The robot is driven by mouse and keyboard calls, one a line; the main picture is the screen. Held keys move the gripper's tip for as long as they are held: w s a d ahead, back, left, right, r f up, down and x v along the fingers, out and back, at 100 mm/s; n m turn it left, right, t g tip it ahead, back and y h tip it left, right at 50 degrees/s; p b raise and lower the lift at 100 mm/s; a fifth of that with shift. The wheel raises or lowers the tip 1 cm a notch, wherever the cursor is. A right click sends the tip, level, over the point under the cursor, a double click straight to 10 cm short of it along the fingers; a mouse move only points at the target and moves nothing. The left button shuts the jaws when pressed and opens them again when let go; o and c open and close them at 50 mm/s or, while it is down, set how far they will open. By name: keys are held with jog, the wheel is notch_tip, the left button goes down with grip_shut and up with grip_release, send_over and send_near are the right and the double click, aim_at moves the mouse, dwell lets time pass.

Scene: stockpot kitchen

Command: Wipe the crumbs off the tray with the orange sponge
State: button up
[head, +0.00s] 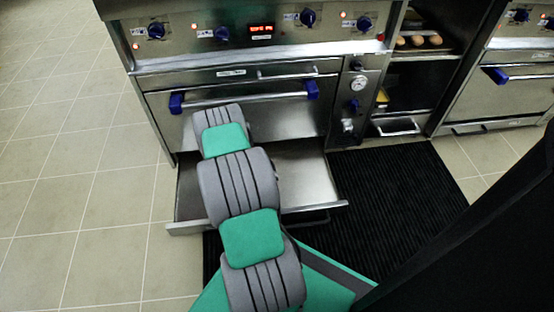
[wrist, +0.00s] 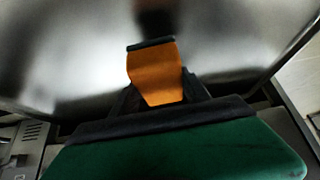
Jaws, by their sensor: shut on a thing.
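The orange sponge (wrist: 153,72) is in the middle of the wrist view, with a dark strip along its far edge. My gripper (wrist: 161,92) is shut on it, with a dark finger on each side. A shiny metal surface (wrist: 75,62) lies beyond the sponge, with a dark reflection on it. I cannot tell whether the sponge touches that surface. In the head view, the metal tray (head: 312,175) is pulled out low beneath the oven front. My arm covers its middle and hides the gripper and sponge there. I can make out no crumbs in either view.
The oven door handle (head: 245,98) with blue ends runs above the tray. Knobs and a gauge (head: 359,84) are at its right. A black ribbed mat (head: 400,190) covers the floor to the right. Tiled floor (head: 80,200) is clear on the left.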

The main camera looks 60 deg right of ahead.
jog(key=shift+r+p, duration=1.6)
jog(key=shift+r, duration=0.95)
